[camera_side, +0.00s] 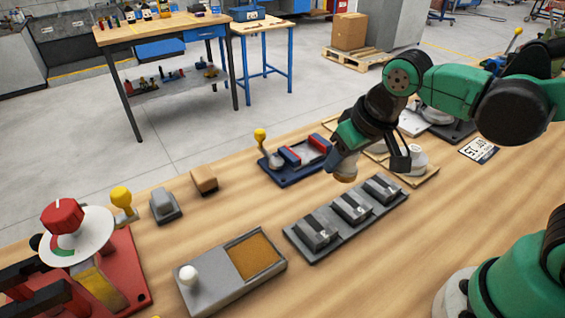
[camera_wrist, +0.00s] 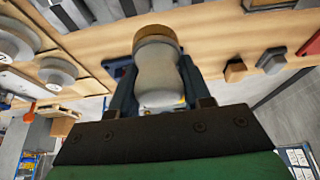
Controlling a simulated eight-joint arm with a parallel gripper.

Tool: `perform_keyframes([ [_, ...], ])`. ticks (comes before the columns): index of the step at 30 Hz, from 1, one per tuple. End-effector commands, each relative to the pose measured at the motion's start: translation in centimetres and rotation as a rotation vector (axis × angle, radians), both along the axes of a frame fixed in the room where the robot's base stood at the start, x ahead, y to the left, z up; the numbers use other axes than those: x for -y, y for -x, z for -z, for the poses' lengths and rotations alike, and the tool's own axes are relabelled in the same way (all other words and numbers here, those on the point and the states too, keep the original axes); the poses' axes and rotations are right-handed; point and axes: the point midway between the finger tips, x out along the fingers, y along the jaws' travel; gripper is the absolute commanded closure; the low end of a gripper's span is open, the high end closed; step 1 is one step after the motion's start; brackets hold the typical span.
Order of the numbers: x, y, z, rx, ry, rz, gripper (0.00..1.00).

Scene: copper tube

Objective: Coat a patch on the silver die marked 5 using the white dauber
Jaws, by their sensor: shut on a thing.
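My gripper (camera_side: 350,158) is shut on the white dauber (camera_wrist: 160,75), a pale waisted body with a brown pad (camera_wrist: 158,34) at its free end. In the side view its brown end (camera_side: 345,174) points down, apart from and above the die rack. Three silver dies sit in a row on a grey plate (camera_side: 299,252): a near one (camera_side: 317,230), a middle one (camera_side: 350,208) and a far one (camera_side: 381,189). Their small marks are too small to read, so I cannot tell which is 5. The gripper is beyond the middle die, left of the far one.
A grey tray (camera_side: 215,296) with a brown pad (camera_side: 254,257) and a white knob (camera_side: 188,274) lies in front. A blue tray (camera_side: 290,176) is behind the rack. A red dial device (camera_side: 140,275) stands left. Bare wood surrounds the rack.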

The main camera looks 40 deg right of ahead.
Motion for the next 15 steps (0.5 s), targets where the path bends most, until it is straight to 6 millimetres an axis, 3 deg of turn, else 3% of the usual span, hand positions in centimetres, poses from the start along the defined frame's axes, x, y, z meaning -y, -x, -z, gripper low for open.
perform_keyframes([
  [15, -0.01, -0.03, 0.63, 0.000, 0.000, 0.000, 0.99],
])
